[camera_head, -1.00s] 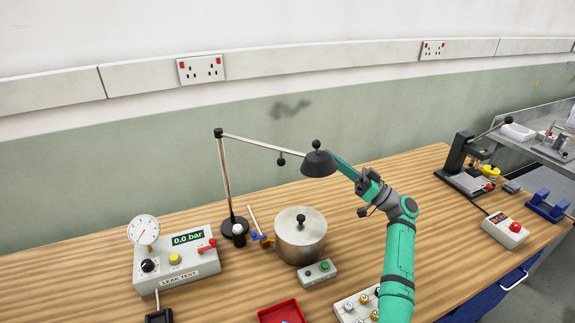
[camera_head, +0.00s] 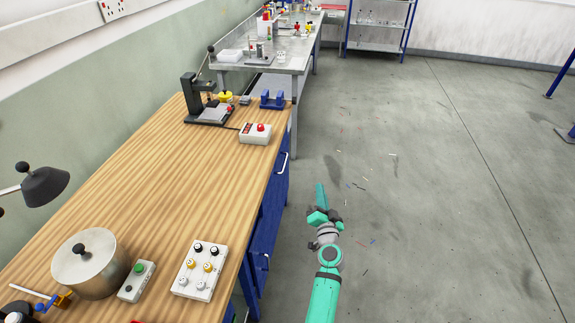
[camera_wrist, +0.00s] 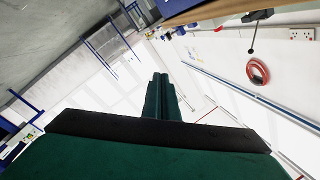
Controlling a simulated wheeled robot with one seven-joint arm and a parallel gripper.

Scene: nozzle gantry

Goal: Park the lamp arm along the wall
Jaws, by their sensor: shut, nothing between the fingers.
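The lamp arm's dark shade (camera_head: 45,186) with a round black knob on top is at the left edge of the head view, above the wooden bench. A short piece of its pale rod (camera_head: 10,190) shows; its post and base are out of view. My gripper (camera_head: 320,190) is to the right of the bench, over the grey floor, well apart from the lamp. Its teal fingers are together and empty. In the wrist view the closed fingers (camera_wrist: 162,95) point away from the bench. The lamp is not clearly seen there.
A steel pot (camera_head: 92,268), a small green-button box (camera_head: 137,280) and a knob panel (camera_head: 200,270) stand on the near bench. A press (camera_head: 205,102) and red-button box (camera_head: 256,134) are farther back. The floor (camera_head: 440,200) right of the bench is open.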

